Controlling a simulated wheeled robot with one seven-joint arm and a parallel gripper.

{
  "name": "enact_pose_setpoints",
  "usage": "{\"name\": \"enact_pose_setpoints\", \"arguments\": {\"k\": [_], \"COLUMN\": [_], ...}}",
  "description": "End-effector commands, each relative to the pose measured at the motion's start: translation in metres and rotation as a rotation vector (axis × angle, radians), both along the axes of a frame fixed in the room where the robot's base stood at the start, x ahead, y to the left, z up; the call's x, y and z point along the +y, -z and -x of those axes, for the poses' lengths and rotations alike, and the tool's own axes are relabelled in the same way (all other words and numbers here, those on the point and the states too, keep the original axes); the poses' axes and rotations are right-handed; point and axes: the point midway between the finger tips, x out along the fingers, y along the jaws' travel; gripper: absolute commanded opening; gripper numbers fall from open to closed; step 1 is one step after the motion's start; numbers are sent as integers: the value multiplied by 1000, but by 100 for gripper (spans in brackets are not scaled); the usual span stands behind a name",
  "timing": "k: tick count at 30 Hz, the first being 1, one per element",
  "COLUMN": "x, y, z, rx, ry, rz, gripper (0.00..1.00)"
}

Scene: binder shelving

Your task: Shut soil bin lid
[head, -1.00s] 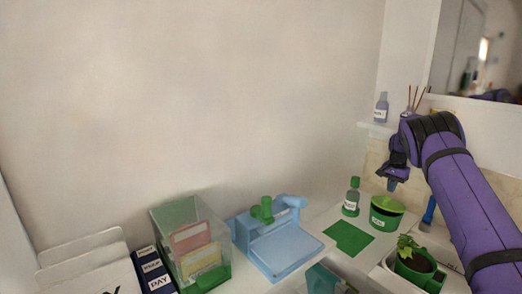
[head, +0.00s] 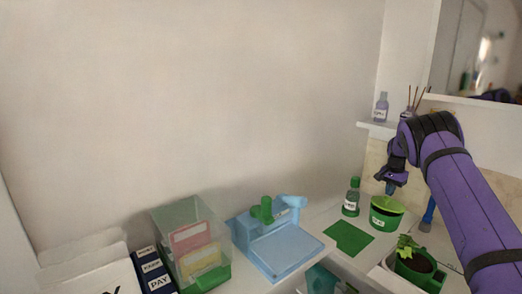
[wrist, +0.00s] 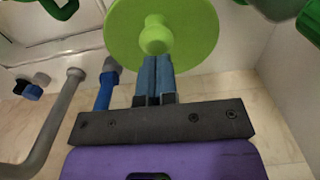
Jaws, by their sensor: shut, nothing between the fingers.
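The soil bin (head: 385,220) is a dark green round tub with a white label, standing on the counter at the right in the head view. Its lime green lid (head: 388,204) shows at the bin's top; I cannot tell whether it sits fully flush. In the wrist view the lid (wrist: 195,25) is a round disc with a knob in its middle. My gripper (head: 390,188) is just above the bin in the head view. In the wrist view my gripper (wrist: 154,62) has its blue fingers together and empty, close to the knob; contact is unclear.
A green bottle (head: 351,196) stands just left of the bin, behind a green mat (head: 349,238). A potted plant (head: 413,266) is in front right. A blue-handled tool (head: 428,213) is right of the bin. A blue device (head: 275,250) stands farther left.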

Motion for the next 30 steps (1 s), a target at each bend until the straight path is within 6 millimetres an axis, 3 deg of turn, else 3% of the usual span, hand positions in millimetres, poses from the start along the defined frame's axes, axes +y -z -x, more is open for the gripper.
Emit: {"name": "enact_pose_setpoints", "arguments": {"k": [12,30], "x": [10,10], "y": [16,17], "z": [7,8], "rx": [1,0], "ry": [0,0], "rz": [-1,0], "gripper": [0,0]}}
